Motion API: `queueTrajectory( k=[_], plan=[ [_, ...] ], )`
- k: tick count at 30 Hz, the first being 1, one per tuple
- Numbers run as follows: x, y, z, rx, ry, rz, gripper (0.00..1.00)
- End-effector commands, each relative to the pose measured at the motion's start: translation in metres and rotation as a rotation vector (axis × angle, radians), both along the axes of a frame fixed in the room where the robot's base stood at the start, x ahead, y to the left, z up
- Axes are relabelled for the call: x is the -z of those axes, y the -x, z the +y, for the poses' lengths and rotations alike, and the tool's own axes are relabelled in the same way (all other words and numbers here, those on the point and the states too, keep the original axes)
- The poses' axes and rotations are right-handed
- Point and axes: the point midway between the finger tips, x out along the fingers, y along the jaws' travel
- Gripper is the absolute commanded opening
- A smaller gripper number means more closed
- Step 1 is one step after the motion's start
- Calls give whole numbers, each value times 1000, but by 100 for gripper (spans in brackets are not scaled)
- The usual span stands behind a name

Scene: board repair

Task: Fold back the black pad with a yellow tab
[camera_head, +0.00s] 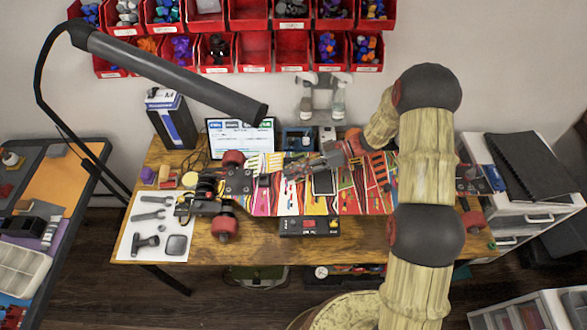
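A skateboard (355,199) with a colourful striped underside lies bottom-up across the wooden workbench. A dark rectangular pad (323,184) lies on the middle of the board, partly below my gripper. I cannot make out a yellow tab on it. My gripper (290,171) reaches in from the right, low over the board, with its fingertips just left of the pad. The fingers are too small and overlapped to tell whether they are open or shut, or touch anything.
Trucks with red wheels (224,227) and a black motor unit (206,187) are at the board's left. Tools lie on a white sheet (143,207). A black box (310,227) is at the front. A lamp arm (170,73) hangs above left; a tablet (240,137) stands behind.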

Motion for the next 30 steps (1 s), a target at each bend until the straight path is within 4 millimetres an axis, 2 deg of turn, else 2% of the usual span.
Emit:
queueTrajectory(
  k=[11, 30],
  plan=[
    [0, 0, 0, 0, 0, 0, 0],
    [-1, -1, -1, 2, 1, -3, 0]
  ],
)
